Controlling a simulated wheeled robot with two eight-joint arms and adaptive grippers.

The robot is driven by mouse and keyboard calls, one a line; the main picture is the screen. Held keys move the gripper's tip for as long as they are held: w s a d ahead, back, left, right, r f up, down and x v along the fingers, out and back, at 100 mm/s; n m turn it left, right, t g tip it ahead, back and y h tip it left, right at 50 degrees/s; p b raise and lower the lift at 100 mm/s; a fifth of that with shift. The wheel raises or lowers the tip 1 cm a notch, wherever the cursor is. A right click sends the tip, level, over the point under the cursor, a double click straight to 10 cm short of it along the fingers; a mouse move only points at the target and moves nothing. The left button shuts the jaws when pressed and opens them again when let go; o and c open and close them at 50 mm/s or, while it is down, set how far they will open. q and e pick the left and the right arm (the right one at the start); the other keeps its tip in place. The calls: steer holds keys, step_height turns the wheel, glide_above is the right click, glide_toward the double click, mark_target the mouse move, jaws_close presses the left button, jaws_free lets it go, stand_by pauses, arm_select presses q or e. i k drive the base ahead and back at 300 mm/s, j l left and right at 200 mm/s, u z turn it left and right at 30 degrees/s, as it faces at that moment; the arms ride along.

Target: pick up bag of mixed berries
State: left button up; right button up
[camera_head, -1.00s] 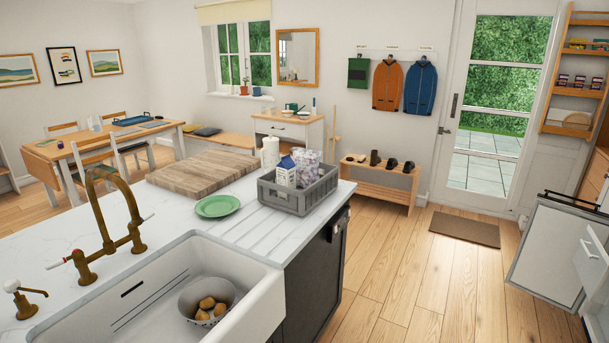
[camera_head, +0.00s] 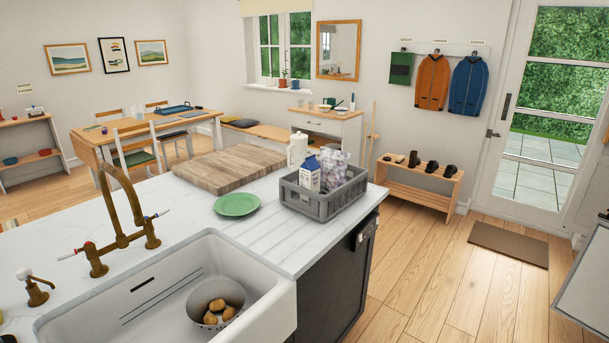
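A clear bag with purplish contents, which looks like the bag of mixed berries (camera_head: 334,166), stands in a grey crate (camera_head: 313,204) on the white counter. A blue and white carton (camera_head: 309,175) stands in the crate to its left. The crate's front wall hides the bag's lower part. Neither of my grippers is in view.
A green plate (camera_head: 237,204), a wooden board (camera_head: 228,169) and a white roll (camera_head: 298,150) are near the crate. The sink (camera_head: 170,285) holds a colander (camera_head: 215,303) with potatoes. The wooden floor (camera_head: 425,270) right of the counter is clear.

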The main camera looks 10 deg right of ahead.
mark_target(333, 162)
steer(key=i+l+u, duration=0.1)
steer(key=l, duration=0.3)
steer(key=i+l+u, duration=0.1)
steer(key=i+l, duration=0.15)
steer(key=l, duration=0.15)
steer(key=i+l+u, duration=0.1)
steer(key=l, duration=0.3)
steer(key=i+l+u, duration=0.1)
steer(key=l, duration=0.35)
steer(key=i+l+u, duration=0.1)
steer(key=l, duration=0.3)
steer(key=i, duration=0.1)
